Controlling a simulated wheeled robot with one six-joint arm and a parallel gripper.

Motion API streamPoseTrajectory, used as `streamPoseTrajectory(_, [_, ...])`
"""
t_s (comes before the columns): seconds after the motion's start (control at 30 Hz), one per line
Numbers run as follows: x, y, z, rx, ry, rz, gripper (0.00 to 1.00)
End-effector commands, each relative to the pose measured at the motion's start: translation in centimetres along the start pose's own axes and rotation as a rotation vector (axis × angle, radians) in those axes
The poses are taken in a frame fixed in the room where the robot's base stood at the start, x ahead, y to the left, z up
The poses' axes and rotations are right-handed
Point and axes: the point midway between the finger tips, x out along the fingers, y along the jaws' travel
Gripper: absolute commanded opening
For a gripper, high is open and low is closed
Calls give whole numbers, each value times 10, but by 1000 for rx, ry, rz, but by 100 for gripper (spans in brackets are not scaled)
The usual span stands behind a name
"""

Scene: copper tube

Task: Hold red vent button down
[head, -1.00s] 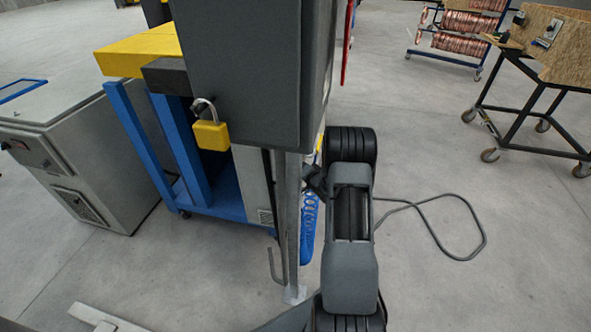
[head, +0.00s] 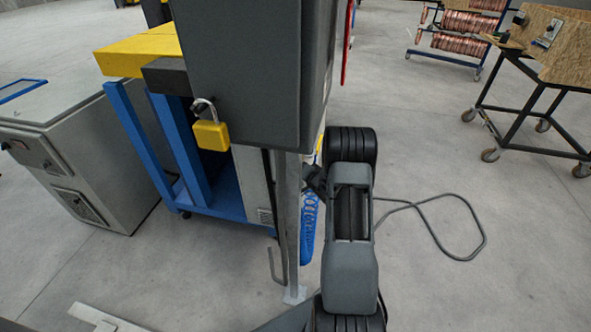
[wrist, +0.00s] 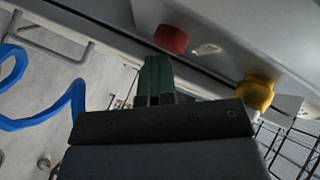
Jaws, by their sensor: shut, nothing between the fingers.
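The red button (wrist: 171,39) shows at the top middle of the wrist view, on the underside or face of a light grey housing (wrist: 225,35). My gripper (wrist: 156,60) has green fingers held together, with nothing between them. The fingertips are just below the red button in the wrist view. I cannot tell whether they touch it or whether it is pressed in. In the head view the red button and my gripper are hidden behind the dark grey cabinet and my arm.
A yellow knob (wrist: 254,94) sits to the right on the same housing. A blue coiled hose (wrist: 40,122) hangs at left. In the head view, a dark cabinet (head: 250,75) with a yellow padlock (head: 210,135) stands close left of my arm. A cable (head: 465,205) lies on the floor at right.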

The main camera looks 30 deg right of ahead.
Motion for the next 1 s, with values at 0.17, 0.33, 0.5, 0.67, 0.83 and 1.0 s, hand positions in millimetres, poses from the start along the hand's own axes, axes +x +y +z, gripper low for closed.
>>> streamPoseTrajectory(0.17, [-4, 2, -3, 0, 0, -1, 0])
streamPoseTrajectory(0.33, [-10, 7, -8, 0, 1, -1, 0])
streamPoseTrajectory(0.5, [-13, 10, -10, 1, 1, 0, 0])
streamPoseTrajectory(0.67, [-13, 10, -10, 1, 1, 0, 0])
streamPoseTrajectory(0.83, [-16, 12, -12, 1, 2, 1, 0])
streamPoseTrajectory(1.0, [-27, 20, -20, 2, 2, 3, 0])
